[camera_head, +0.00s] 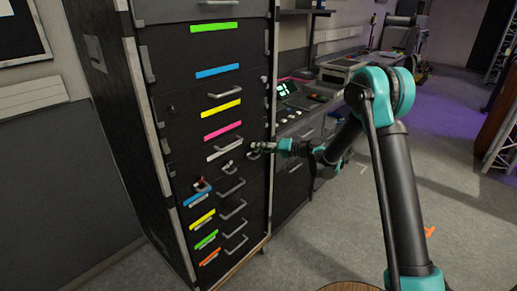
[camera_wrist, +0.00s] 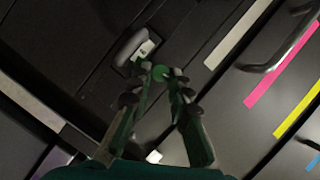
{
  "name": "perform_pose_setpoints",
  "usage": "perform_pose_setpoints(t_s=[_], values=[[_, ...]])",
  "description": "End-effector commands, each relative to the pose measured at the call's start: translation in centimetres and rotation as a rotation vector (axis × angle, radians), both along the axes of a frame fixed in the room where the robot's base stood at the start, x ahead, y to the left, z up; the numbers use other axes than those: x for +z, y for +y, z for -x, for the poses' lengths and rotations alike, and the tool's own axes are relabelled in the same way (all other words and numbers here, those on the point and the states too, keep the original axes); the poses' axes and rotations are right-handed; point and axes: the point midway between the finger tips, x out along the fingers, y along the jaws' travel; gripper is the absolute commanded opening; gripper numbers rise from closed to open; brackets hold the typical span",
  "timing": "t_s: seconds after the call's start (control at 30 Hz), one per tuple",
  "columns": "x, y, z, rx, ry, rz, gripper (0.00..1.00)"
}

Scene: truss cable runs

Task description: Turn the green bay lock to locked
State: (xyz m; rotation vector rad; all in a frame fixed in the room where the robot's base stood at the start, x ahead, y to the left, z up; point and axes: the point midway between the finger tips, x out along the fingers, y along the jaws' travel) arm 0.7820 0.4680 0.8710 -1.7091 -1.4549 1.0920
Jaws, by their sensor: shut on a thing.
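The green bay lock (camera_wrist: 160,73) shows as a small round green piece in the wrist view, on the dark cabinet face. My gripper (camera_wrist: 164,77) has its two fingertips on either side of it and is shut on it. The fingers partly hide the lock, so I cannot tell its turn position. In the head view my gripper (camera_head: 256,150) reaches from the right to the front of the tall black cabinet (camera_head: 180,105), beside the white-striped drawer. The lock cannot be made out there.
A grey latch-like part (camera_wrist: 133,47) sits close beside my fingertips. Drawer handles (camera_head: 232,188) stick out below my gripper. A red-marked latch (camera_head: 201,185) is lower left. A worktop with equipment (camera_head: 300,95) stands right of the cabinet. Open floor (camera_head: 440,180) lies behind my arm.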

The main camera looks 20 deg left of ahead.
Motion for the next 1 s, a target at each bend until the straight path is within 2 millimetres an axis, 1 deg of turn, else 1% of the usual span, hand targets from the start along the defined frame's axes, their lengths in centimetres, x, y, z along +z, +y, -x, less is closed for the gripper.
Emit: perform_pose_setpoints(t_s=[0.2, 0.4, 0.63, 1.0], values=[[-0.27, -0.11, -0.12, -0.001, 0.132, -0.053, 0.0], [-0.32, -0.13, -0.14, -0.002, 0.207, -0.084, 0.0], [-0.37, -0.13, -0.15, -0.002, 0.245, -0.1, 0.0], [-0.37, -0.13, -0.15, -0.002, 0.248, -0.101, 0.0]])
